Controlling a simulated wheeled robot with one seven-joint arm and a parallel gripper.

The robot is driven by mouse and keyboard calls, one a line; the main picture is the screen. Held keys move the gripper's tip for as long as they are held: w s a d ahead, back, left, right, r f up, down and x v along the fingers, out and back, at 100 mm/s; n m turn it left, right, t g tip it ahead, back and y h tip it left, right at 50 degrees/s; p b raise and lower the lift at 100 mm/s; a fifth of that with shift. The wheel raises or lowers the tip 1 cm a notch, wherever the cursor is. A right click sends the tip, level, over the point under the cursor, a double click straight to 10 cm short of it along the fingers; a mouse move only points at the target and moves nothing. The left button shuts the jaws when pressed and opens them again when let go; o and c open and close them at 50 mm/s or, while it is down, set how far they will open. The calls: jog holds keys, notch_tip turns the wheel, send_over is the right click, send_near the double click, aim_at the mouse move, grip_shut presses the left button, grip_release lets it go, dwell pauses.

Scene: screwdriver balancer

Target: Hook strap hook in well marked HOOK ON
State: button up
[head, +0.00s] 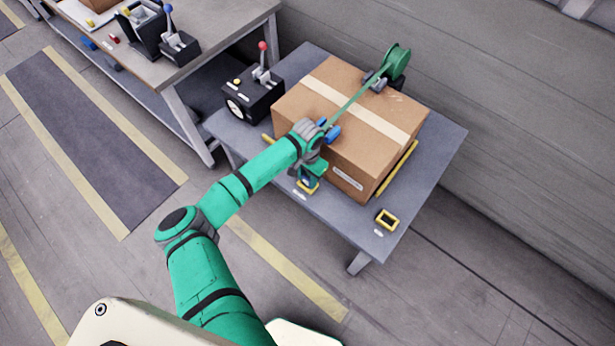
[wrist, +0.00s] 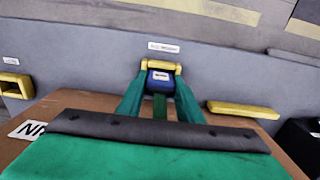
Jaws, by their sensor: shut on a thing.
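My gripper (wrist: 160,92) is shut on the blue strap hook (wrist: 161,79), with a green finger on each side. In the head view my gripper (head: 309,176) is low at the carton's front side. The hook is at the yellow-framed well (wrist: 162,66) in the grey table, which also shows in the head view (head: 308,187). A label (wrist: 163,47) beside this well is too small to read. I cannot tell whether the hook is seated or only over the well. The green strap (head: 350,103) runs from the reel (head: 396,61) over the carton (head: 350,120) towards my gripper.
A second yellow-framed well (head: 387,219) is near the table's front right corner. Yellow bars (head: 400,168) flank the carton. A black box with a red-knobbed lever (head: 255,92) stands left of it. Blue pieces (head: 333,134) sit at the carton's front top edge. Another workbench (head: 215,40) is behind left.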

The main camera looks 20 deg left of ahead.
jog(key=shift+r, duration=0.15)
jog(key=o, duration=1.3)
notch_tip(320, 180, up, 11)
jog(key=shift+f, duration=0.1)
